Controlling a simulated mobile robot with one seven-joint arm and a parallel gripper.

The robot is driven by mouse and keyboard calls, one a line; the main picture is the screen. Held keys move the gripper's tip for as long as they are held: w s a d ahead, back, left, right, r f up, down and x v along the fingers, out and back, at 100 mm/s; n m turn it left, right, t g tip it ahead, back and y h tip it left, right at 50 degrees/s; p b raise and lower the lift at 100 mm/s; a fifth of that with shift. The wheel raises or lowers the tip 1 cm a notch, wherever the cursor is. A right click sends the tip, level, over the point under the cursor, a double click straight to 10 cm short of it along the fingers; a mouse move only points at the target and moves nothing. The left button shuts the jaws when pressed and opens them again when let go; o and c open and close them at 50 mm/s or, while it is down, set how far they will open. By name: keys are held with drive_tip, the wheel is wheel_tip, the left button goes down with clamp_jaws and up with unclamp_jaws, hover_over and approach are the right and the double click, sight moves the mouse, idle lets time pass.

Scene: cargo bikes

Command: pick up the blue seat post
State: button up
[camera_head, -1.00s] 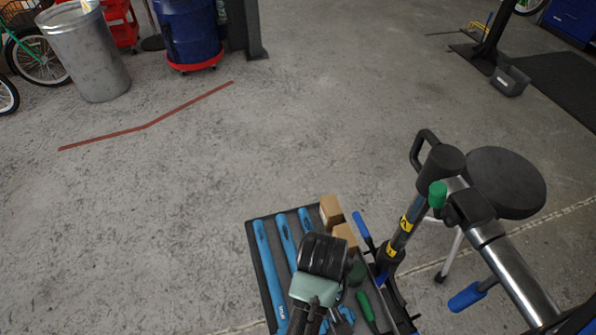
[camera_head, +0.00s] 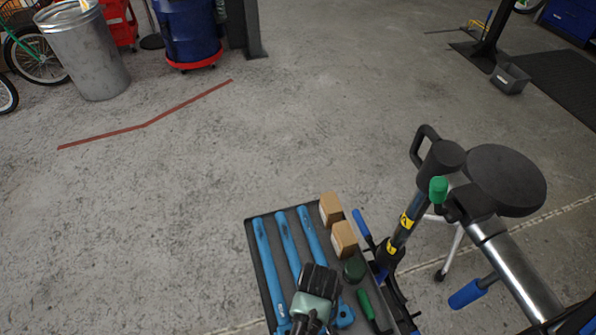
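Three long blue posts lie side by side on a dark tray (camera_head: 252,245) at the bottom middle: a left one (camera_head: 267,260), a middle one (camera_head: 288,245) and a right one (camera_head: 312,235). They look alike, and I cannot tell which one is the blue seat post. My gripper (camera_head: 320,279), dark with a pale green part, is over the tray's lower part. It covers the lower stretch of the middle and right posts. Its fingertips do not show clearly, so I cannot tell its opening or whether it touches a post.
Two cardboard boxes (camera_head: 344,238), a dark green round item (camera_head: 354,269) and a green-handled tool (camera_head: 366,304) sit at the tray's right. A repair stand (camera_head: 436,165) with a black round top rises close by on the right. The floor left of the tray is clear.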

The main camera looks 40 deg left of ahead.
drive_tip(key=shift+r, duration=0.1)
clamp_jaws()
idle(0.3)
